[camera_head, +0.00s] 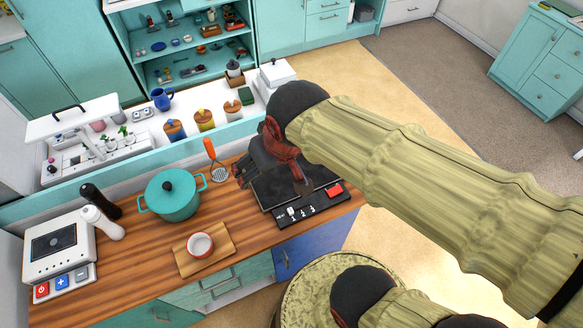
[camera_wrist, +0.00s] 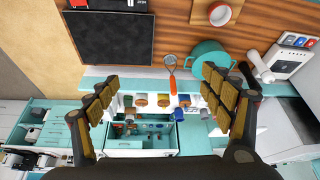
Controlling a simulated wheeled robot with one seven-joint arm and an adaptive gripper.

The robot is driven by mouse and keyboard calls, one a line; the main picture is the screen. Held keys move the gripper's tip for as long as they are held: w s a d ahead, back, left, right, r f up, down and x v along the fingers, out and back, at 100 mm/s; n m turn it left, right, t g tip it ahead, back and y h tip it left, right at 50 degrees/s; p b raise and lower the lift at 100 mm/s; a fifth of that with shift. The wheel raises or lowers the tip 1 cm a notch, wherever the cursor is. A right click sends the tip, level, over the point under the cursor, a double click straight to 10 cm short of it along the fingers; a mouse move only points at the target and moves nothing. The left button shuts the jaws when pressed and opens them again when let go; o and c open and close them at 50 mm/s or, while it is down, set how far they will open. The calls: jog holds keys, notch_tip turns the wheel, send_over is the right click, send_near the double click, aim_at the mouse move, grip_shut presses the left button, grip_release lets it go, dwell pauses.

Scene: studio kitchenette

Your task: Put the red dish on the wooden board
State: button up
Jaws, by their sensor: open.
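A round red-and-white dish (camera_head: 200,245) sits on the small wooden board (camera_head: 186,268) near the counter's front edge. In the wrist view the dish (camera_wrist: 220,14) is at the top, on the board (camera_wrist: 198,13). My gripper (camera_head: 240,176) is raised over the counter by the black cooktop, behind and to the right of the dish and apart from it. In the wrist view my gripper (camera_wrist: 163,92) has its fingers wide apart with nothing between them. My forearm hides part of the cooktop and the area behind it.
A teal lidded pot (camera_head: 172,196) stands behind the board. Bare wood surrounds the board.

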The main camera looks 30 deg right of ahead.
jog(key=s+d+r, duration=0.2)
jog(key=s+d, duration=0.1)
jog(key=s, duration=0.2)
jog(key=shift+s+r+m+t, duration=0.15)
jog(key=shift+m+t, duration=0.15)
notch_tip(320, 180, down, 8)
jog(key=b, duration=0.7)
jog(key=shift+b, duration=0.4)
jog(key=shift+r, duration=0.1)
